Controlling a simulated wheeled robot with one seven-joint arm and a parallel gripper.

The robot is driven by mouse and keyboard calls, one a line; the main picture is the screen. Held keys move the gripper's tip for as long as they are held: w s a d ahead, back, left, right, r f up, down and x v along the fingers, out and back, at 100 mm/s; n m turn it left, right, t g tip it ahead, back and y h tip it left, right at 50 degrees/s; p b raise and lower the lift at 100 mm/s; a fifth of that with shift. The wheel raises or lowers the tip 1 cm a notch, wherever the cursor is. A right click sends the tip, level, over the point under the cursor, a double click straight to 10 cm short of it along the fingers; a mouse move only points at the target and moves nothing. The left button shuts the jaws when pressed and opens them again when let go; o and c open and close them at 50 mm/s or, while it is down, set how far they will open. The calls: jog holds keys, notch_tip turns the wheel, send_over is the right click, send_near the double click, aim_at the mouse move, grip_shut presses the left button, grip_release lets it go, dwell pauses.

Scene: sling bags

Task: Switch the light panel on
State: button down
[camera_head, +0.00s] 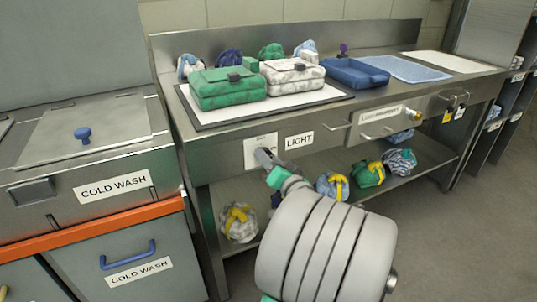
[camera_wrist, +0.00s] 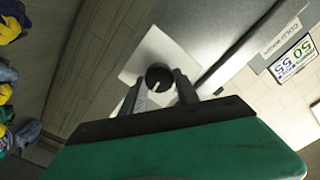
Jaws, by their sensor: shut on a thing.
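A black round knob (camera_wrist: 158,74) with a pale pointer line sits on a white plate (camera_wrist: 152,50) in the wrist view. The plate (camera_head: 251,154) is on the bench front, left of a "LIGHT" label (camera_head: 299,139). My gripper (camera_wrist: 160,86) is shut on the knob, with one finger on each side. In the head view my gripper (camera_head: 266,158) is at the plate and hides the knob. A flat white panel with a dark frame (camera_head: 275,112) lies on the bench top; I cannot tell whether it is lit.
A green bag (camera_head: 227,92) and a patterned white bag (camera_head: 292,78) stand on the panel. Several bundles sit on the lower shelf. A "COLD WASH" unit (camera_head: 70,200) stands left.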

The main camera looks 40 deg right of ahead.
jog(key=shift+m, duration=0.6)
jog(key=shift+p, duration=0.3)
jog(key=c, duration=0.9)
grip_release()
jog(key=shift+s, duration=0.1)
jog(key=v, duration=0.7)
jog(key=shift+s+p, duration=0.35)
jog(key=shift+p, duration=0.05)
jog(key=shift+a, duration=0.15)
